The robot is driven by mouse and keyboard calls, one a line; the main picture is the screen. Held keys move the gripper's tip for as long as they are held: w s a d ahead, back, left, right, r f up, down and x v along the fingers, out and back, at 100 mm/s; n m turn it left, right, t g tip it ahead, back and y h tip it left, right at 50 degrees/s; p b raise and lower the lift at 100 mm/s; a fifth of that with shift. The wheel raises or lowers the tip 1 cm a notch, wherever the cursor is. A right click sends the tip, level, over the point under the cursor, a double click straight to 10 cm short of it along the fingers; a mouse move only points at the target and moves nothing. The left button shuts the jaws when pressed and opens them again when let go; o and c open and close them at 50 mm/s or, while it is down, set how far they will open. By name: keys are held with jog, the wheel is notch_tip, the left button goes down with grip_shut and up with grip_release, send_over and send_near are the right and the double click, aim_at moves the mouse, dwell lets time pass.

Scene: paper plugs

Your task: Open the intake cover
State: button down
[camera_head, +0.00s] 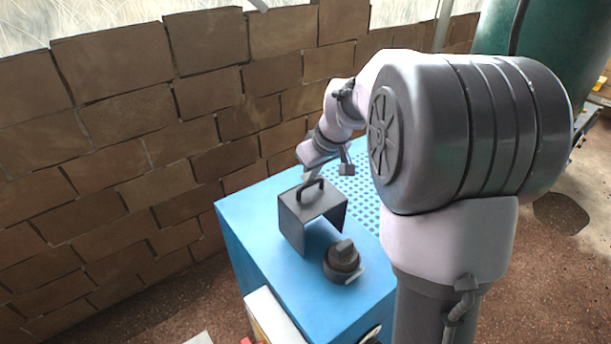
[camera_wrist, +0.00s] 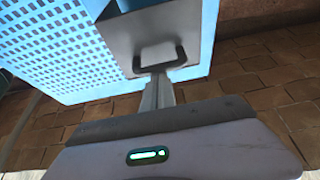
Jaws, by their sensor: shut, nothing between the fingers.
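A grey box-shaped cover (camera_head: 325,209) with an open front stands on top of a blue cabinet (camera_head: 269,284); I take it to be the intake cover. A dark arched handle (camera_head: 310,187) is on its top. In the wrist view the cover (camera_wrist: 121,35) is at the top, with the handle (camera_wrist: 180,60) near its edge. My gripper (camera_head: 308,177) is shut and empty, just behind the handle in the head view. In the wrist view my fingers (camera_wrist: 158,80) reach up to the handle bar; I cannot tell whether they touch it.
A dark round knob (camera_head: 342,262) sits on the cabinet in front of the cover. A perforated panel (camera_head: 358,190) lies behind and right of it. A brick wall (camera_head: 130,110) runs along the left and back. A green tank (camera_head: 550,35) stands at the back right.

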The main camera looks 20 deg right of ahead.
jog(key=p+v, duration=0.3)
jog(key=v, duration=1.4)
jog(key=shift+r, duration=0.25)
